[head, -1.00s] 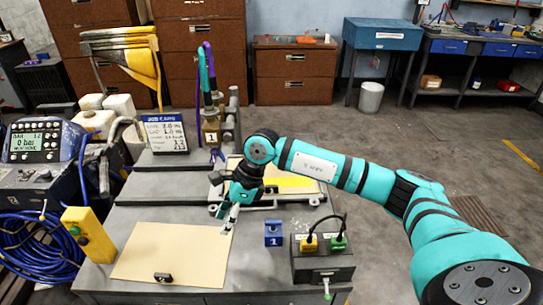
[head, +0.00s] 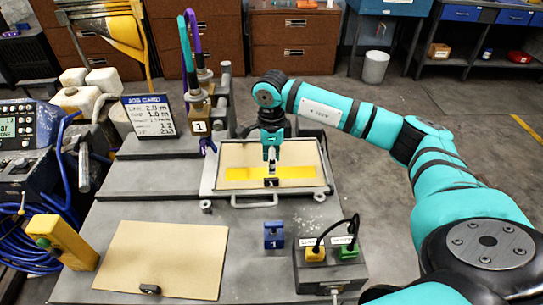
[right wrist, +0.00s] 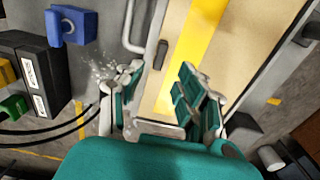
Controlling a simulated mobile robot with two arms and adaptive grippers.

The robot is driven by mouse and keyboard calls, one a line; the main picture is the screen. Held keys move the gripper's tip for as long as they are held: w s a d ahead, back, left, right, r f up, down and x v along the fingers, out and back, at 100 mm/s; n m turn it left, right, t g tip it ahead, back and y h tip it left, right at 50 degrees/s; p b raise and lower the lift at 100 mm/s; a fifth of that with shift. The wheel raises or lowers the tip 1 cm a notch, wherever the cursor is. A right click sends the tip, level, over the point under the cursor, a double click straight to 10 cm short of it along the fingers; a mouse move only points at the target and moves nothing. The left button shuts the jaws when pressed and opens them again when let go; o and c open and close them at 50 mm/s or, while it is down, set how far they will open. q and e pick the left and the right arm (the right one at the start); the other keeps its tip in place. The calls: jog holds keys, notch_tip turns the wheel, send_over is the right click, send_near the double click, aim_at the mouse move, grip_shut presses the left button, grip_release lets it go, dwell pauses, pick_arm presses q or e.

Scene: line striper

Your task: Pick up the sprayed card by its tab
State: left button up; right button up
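The sprayed card (head: 240,157), tan with a yellow stripe, lies flat in a metal frame (head: 208,178) on the bench. Its small black tab (head: 271,182) is at the near edge, below the stripe; the right wrist view shows the tab (right wrist: 161,54) and the stripe (right wrist: 193,45). My right gripper (head: 271,168) points down over the card's near part, just behind the tab in the head view. In the right wrist view its fingers (right wrist: 160,82) are apart with nothing between them, and the tab appears just beyond the fingertips. Whether they touch the card is unclear. My left gripper is not in view.
A plain tan card (head: 165,258) with a black tab lies at front left. A blue block (head: 274,235) and a dark box (head: 328,268) with yellow and green plugs stand near the frame. A hose stand (head: 200,100) and job card sign (head: 151,115) are behind left.

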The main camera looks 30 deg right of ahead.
aim_at(272, 179)
notch_tip(272, 179, down, 6)
jog(key=b, duration=0.3)
jog(key=shift+r, duration=0.2)
jog(key=shift+f+b, duration=0.4)
jog(key=shift+b, duration=0.05)
jog(key=shift+f, duration=0.2)
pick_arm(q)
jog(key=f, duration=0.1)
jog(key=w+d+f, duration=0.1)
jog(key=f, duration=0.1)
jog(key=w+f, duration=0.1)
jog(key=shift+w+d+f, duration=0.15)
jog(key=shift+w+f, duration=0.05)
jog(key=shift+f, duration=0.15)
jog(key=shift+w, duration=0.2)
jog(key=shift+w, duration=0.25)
pick_arm(e)
grip_shut()
jog(key=shift+r, duration=0.1)
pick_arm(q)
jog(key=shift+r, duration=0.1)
pick_arm(e)
jog(key=shift+r, duration=0.15)
